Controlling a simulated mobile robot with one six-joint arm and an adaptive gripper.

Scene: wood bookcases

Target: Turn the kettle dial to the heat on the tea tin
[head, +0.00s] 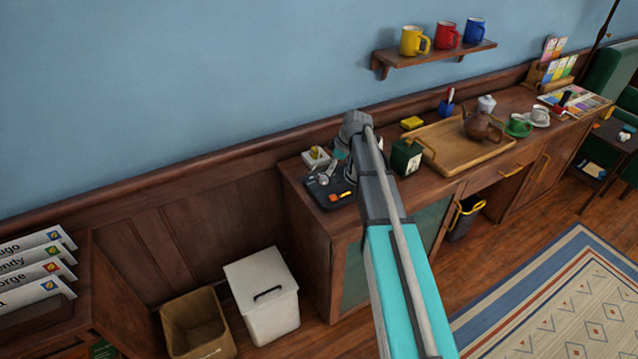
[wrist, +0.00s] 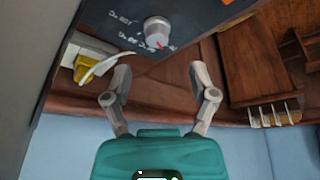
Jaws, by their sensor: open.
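A grey dial (wrist: 157,28) with a red pointer mark sits on a dark panel (wrist: 105,20) in the wrist view. White markings beside the dial are too small to read surely. My gripper (wrist: 158,70) is open and empty, its two fingers apart below the dial in the picture and not around it. In the head view the dark panel (head: 323,195) lies at the counter's left end, partly hidden by my gripper (head: 326,178). The dark green tea tin (head: 405,158) stands right of my arm; its label is too small to read. I cannot make out the kettle itself.
A white block with a yellow part (wrist: 85,70) and a white strip lies beside the panel. A wooden tray (head: 460,160) with a brown teapot (head: 483,127) stands right of the tin. A white bin (head: 265,295) stands below on the floor.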

